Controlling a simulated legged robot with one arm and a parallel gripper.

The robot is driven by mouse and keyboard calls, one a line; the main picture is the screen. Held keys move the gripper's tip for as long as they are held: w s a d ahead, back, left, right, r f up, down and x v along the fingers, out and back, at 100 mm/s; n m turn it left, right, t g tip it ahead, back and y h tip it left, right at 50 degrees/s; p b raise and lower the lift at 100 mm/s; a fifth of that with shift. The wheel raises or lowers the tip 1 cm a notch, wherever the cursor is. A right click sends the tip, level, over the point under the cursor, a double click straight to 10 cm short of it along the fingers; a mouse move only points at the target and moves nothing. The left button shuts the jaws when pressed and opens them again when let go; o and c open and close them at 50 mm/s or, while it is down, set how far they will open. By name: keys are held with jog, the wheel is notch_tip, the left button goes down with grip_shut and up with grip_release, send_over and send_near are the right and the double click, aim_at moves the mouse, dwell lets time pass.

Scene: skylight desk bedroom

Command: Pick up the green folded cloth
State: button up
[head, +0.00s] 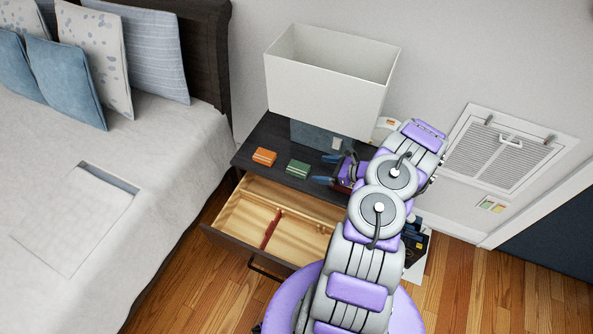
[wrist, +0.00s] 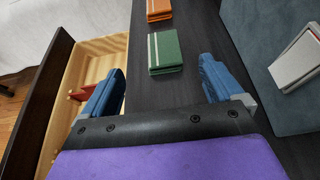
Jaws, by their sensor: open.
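The green folded cloth (head: 298,169) lies on the dark nightstand top, with a pale stripe along one side. In the wrist view the green cloth (wrist: 166,52) is ahead of my gripper, between the lines of the two fingers and beyond their tips. My gripper (wrist: 162,76) is open and empty, with blue fingers spread apart. In the head view my gripper (head: 326,169) is to the right of the cloth, and the two are apart.
An orange folded cloth (head: 264,157) lies left of the green one. The nightstand drawer (head: 240,252) is pulled open, with a red divider (head: 272,229) inside. A large lamp with a white shade (head: 325,85) stands behind. The bed (head: 160,160) is at the left.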

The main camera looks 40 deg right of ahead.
jog(key=b, duration=0.1)
send_near(295, 165)
jog(key=x, duration=0.3)
jog(key=shift+w+f, duration=0.2)
jog(key=shift+f, duration=0.1)
jog(key=shift+w+a+f+b, duration=0.15)
jog(key=shift+w+a+b, duration=0.3)
jog(key=shift+w+a, duration=0.15)
jog(key=b+x, duration=0.1)
jog(key=x, duration=0.2)
jog(key=shift+a, duration=0.1)
jog(key=shift+w+a+f, duration=0.1)
jog(key=shift+w+f, duration=0.1)
jog(key=shift+w, duration=0.25)
jog(key=shift+c, duration=0.2)
jog(key=c, duration=1)
jog(key=shift+r, duration=0.1)
